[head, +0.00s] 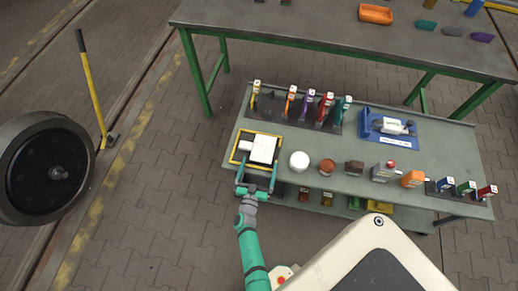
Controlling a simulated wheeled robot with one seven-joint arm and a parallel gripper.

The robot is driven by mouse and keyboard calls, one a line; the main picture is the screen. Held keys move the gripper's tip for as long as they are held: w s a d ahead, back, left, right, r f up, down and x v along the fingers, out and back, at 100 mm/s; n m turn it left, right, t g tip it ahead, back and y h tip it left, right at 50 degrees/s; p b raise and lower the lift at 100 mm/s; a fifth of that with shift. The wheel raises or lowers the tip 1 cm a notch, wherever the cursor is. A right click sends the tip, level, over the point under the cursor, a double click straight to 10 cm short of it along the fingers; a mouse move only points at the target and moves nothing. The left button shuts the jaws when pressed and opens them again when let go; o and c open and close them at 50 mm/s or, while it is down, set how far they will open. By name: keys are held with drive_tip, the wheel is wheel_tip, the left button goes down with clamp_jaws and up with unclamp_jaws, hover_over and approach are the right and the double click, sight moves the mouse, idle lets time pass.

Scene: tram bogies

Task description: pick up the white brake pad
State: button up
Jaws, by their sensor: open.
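A white block (264,149) lies in a yellow-edged tray (236,157) at the left end of the grey-green cart top. It may be the white brake pad; its shape is too small to be sure. A smaller pale piece (245,146) lies at its left. A white round object (299,161) stands to the right of the tray. My gripper (257,178) is open at the tray's near edge, its fingers spread apart left and right. It appears empty, and the white block is just beyond it. Whether the fingers touch the tray is unclear.
Right of the white round object stand a brown pot (327,166), a dark block (354,168) and an orange item (413,179). A rack of coloured-handled tools (325,109) and a blue tray (376,137) lie behind. A dark table (310,28) stands farther back; a wheel (48,168) is left.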

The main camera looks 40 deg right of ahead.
sight(260, 162)
drive_tip(key=shift+x, duration=1.7)
drive_tip(key=shift+s+f, duration=0.1)
drive_tip(key=c, duration=1.3)
drive_tip(key=shift+c, duration=1.1)
drive_tip(key=shift+w, duration=0.2)
